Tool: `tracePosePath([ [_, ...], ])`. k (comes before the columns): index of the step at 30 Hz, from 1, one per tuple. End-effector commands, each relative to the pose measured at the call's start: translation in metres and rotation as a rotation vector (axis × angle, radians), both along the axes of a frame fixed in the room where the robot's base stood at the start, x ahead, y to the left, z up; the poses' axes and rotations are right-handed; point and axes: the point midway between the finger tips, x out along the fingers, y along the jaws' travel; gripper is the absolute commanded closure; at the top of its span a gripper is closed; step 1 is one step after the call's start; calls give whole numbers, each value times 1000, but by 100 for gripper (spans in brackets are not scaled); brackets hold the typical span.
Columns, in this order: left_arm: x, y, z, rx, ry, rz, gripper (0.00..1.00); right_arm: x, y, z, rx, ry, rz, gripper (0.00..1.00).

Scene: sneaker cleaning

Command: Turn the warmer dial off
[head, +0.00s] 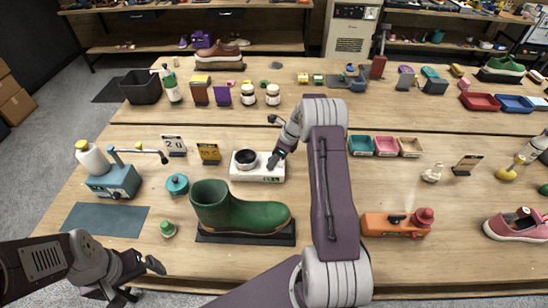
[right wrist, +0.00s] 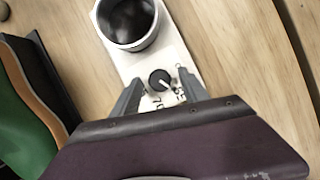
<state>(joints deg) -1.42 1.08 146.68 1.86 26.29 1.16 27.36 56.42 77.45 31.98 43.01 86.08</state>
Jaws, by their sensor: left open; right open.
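The warmer (head: 245,176) is a small white box near the middle of the table, with a dark round pot (head: 245,159) in its left end. In the right wrist view the warmer (right wrist: 146,62) shows a black dial (right wrist: 159,79) with a white pointer line and printed marks below it. My right gripper (right wrist: 155,85) is open, its two fingers on either side of the dial; I cannot tell whether they touch it. In the head view the right gripper (head: 276,163) hides the dial. My left gripper (head: 140,280) is open and empty at the front left, off the table's edge.
A green boot (head: 245,214) on a black mat stands just in front of the warmer. Three small trays (head: 386,146) lie to the right, and an orange tool (head: 390,226) is at the front right.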

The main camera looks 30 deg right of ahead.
Motion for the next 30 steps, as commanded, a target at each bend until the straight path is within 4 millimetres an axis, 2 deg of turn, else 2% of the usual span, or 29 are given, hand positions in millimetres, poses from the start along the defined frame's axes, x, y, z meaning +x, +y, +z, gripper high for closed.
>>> tracePosePath([
  [1, 0, 0, 0, 0, 0, 0, 0, 0, 0, 0, 0, 0, 0, 53],
  [6, 0, 0, 0, 0, 0, 0, 0, 0, 0, 0, 0, 0, 0, 100],
  [17, 0, 0, 3, 0, 0, 0, 0, 0, -1, 1, 0, 0, 51, 100],
  [30, 0, 0, 6, 0, 0, 0, 0, 4, -3, 0, -1, -1, 395, 100],
])
